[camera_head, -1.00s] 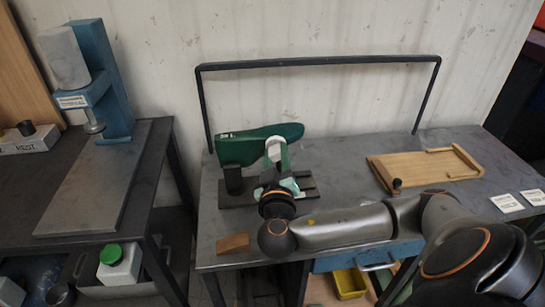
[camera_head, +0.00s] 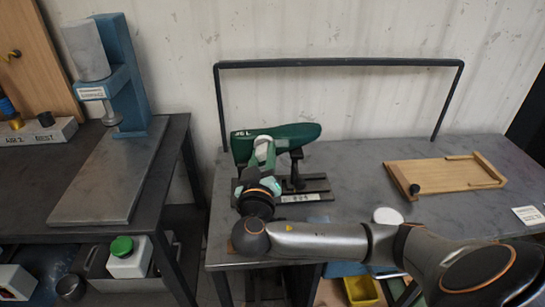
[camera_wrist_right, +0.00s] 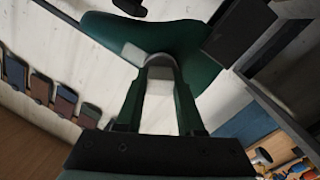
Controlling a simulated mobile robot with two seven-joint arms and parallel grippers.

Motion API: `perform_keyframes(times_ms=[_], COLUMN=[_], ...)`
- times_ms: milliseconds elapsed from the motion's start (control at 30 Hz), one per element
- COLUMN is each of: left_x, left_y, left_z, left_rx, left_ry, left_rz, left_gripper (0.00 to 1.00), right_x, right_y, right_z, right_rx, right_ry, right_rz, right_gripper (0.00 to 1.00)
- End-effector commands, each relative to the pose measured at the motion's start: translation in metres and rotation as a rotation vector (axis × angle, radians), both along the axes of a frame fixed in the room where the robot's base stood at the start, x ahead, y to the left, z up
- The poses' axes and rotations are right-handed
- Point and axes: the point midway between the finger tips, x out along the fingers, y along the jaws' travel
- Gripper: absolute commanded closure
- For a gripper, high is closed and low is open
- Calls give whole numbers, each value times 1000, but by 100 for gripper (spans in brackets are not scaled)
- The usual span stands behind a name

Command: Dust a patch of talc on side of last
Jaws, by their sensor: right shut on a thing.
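The dark green last (camera_head: 300,133) is held level on a black stand (camera_head: 296,172) on the middle bench. My right gripper (camera_head: 263,146) is at the left part of the last's near side, shut on a pale pad. In the right wrist view the white pad (camera_wrist_right: 157,92) sits between the fingers of my right gripper (camera_wrist_right: 160,65), with the green last (camera_wrist_right: 165,35) right behind it. I cannot tell whether the pad touches the last. No talc patch can be made out. My left gripper is not in view.
A wooden tray (camera_head: 440,177) with a black knob lies at the right of the bench. A white round thing (camera_head: 387,216) lies near my right forearm. A black frame rail (camera_head: 340,63) stands behind the last. A blue press (camera_head: 122,80) stands on the left bench.

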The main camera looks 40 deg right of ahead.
Motion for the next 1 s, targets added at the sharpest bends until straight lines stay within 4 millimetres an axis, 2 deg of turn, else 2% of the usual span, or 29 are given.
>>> perform_keyframes(times_ms=[400, 1000], left_x=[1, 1], left_y=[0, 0], left_z=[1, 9], left_rx=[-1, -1], left_ry=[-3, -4], left_rz=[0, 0], left_gripper=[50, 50], right_x=[1, -42], right_y=[2, 38], right_z=[1, 0], right_rx=[-3, -1], right_ry=[-2, 0], right_rz=[-2, -1], right_gripper=[100, 100])
